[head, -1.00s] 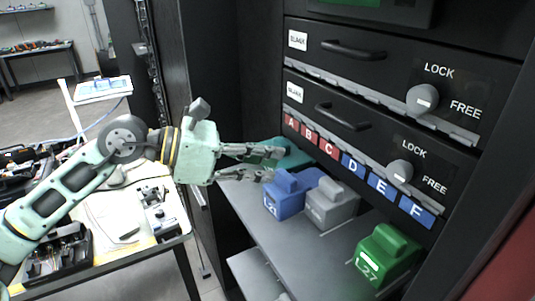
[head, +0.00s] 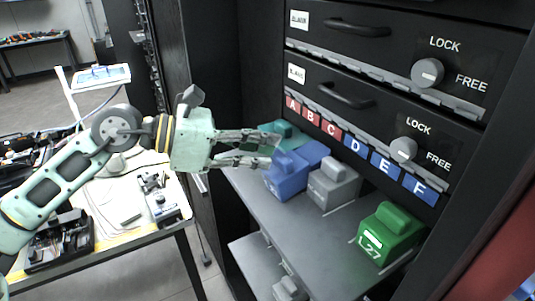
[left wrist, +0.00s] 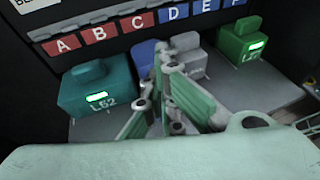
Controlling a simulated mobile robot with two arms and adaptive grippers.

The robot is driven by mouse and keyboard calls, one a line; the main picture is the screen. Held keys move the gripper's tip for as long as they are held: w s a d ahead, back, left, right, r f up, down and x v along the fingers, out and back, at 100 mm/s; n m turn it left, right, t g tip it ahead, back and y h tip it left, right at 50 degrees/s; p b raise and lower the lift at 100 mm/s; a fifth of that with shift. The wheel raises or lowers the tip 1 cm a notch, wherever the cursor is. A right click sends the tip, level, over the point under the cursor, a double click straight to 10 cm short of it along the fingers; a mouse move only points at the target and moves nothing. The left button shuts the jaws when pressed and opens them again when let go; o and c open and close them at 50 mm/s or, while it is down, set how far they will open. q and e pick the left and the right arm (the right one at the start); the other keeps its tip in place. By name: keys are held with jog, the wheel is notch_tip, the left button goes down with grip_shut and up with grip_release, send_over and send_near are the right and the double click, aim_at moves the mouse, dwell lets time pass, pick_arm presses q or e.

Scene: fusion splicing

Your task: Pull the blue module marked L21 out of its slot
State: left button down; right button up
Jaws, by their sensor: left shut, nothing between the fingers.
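The blue module (head: 286,181) sits on the shelf below the lower drawer, between a teal module (head: 284,129) and a grey module (head: 333,186). Its label is not readable now. In the left wrist view the blue module (left wrist: 144,56) is partly hidden behind my fingers. My left gripper (head: 270,150) comes in from the left over the teal module, its fingertips close to the blue module's upper left side. I cannot tell whether they touch it. In the left wrist view the gripper (left wrist: 166,62) is shut with nothing held. My right gripper is not in view.
A green module (head: 390,234) marked L27 stands at the right of the shelf (head: 310,235). The teal module in the left wrist view (left wrist: 97,92) reads L62. Drawers with LOCK/FREE knobs (head: 403,149) and an A to F label strip overhang the modules. A worktable (head: 130,215) stands left.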

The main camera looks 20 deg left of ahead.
pick_arm(q)
jog(key=shift+s+a+f+g, duration=0.2)
jog(key=shift+a+f+g, duration=0.1)
jog(key=shift+a+f, duration=0.15)
jog(key=shift+w+d+f, duration=0.1)
jog(key=shift+d, duration=0.05)
jog(key=shift+w+d+r, duration=0.15)
jog(key=shift+r, duration=0.1)
jog(key=shift+r+p, duration=0.35)
jog(key=shift+p, duration=0.1)
jog(key=shift+w+a, duration=0.2)
jog(key=shift+a, duration=0.05)
jog(key=s+a+b, duration=0.6)
jog(key=a+b, duration=0.3)
jog(key=a, duration=0.1)
jog(key=shift+r, duration=0.4)
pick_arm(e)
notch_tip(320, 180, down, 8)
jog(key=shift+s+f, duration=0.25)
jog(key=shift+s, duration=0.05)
